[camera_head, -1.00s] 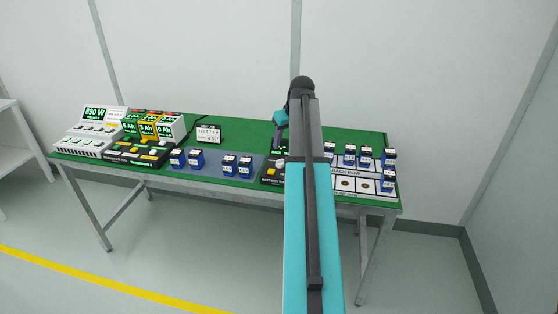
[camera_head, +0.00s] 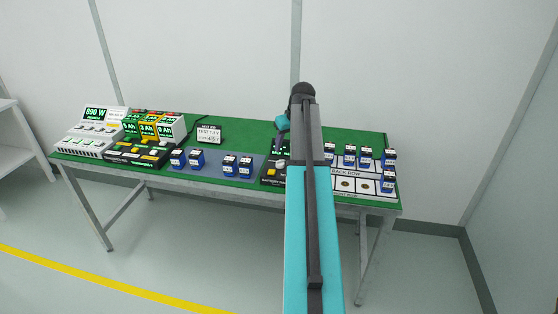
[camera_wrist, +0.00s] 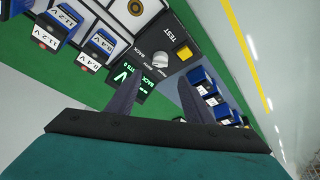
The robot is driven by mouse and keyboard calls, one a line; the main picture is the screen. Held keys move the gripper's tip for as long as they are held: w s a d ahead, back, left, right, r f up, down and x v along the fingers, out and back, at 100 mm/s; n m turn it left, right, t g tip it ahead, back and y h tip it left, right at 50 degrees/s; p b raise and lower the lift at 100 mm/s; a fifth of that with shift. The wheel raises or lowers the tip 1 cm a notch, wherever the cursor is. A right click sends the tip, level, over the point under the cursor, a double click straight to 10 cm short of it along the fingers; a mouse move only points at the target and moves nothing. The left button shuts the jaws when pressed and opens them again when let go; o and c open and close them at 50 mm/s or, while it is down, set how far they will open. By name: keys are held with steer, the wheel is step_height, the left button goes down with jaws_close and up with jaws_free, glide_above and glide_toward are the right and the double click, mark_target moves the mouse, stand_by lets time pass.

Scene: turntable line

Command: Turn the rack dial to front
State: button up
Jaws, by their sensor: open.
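The rack dial is a pale grey knob (camera_wrist: 184,52) on a dark control panel; it also shows in the head view as a small pale knob (camera_head: 280,162). A small green-lit display (camera_wrist: 130,82) on the panel appears to read BACK. Which way the knob points is too small to tell. My gripper (camera_wrist: 159,80) is open and empty, its two dark fingers apart. In the head view my gripper (camera_head: 281,140) is above the panel's back part.
A yellow button (camera_wrist: 151,32) sits beside the dial. A white rack (camera_head: 345,185) with several blue batteries stands right of the panel, partly behind my arm. More blue batteries (camera_head: 230,165) stand to the left. Bare green table (camera_head: 240,135) lies behind.

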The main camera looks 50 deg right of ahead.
mark_target(281, 161)
steer(key=shift+p+x, duration=0.95)
steer(key=shift+x, duration=4.35)
